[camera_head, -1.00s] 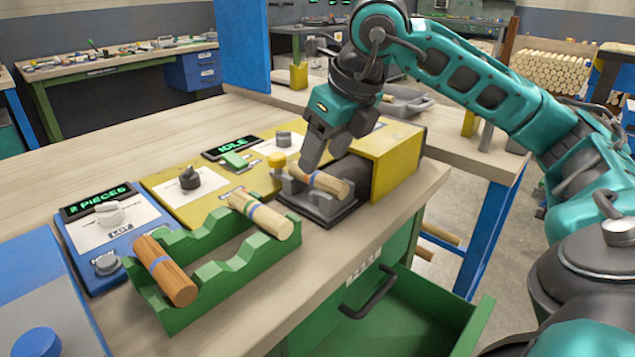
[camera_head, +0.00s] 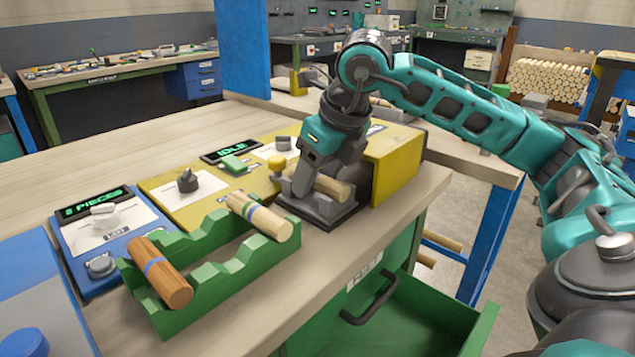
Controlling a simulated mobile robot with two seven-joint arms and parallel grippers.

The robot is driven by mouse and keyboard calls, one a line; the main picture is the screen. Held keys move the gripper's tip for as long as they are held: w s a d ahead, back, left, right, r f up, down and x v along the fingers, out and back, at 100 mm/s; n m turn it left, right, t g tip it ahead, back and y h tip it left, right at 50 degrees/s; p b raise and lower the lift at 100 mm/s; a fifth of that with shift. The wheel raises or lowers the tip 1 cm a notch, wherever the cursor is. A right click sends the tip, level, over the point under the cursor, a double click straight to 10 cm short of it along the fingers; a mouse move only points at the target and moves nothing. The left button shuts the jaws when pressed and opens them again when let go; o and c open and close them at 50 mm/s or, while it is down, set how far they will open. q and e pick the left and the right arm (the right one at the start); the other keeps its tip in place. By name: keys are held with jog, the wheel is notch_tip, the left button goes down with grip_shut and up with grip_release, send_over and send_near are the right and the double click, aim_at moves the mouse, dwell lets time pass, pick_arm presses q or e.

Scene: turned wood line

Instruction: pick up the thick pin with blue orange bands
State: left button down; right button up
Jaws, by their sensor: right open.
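A pale wooden pin (camera_head: 333,188) lies in the grey cradle (camera_head: 318,212) of the yellow machine. My right gripper (camera_head: 303,186) is open, low over this pin's left part, and hides any bands there. I cannot tell if the fingers touch it. A pale pin (camera_head: 268,219) with green and blue bands lies across the right end of the green rack (camera_head: 225,283). A darker brown pin (camera_head: 165,275) with one blue band lies at the rack's left end. My left gripper is not in view.
The yellow machine housing (camera_head: 397,160) stands just right of the cradle. A yellow knob (camera_head: 277,162) sticks up close to the gripper's left. A blue lot panel (camera_head: 105,230) lies left of the rack. An open green drawer (camera_head: 420,310) juts out below the bench.

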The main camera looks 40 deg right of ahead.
jog(key=shift+c, duration=0.3)
grip_shut()
dwell(0.4)
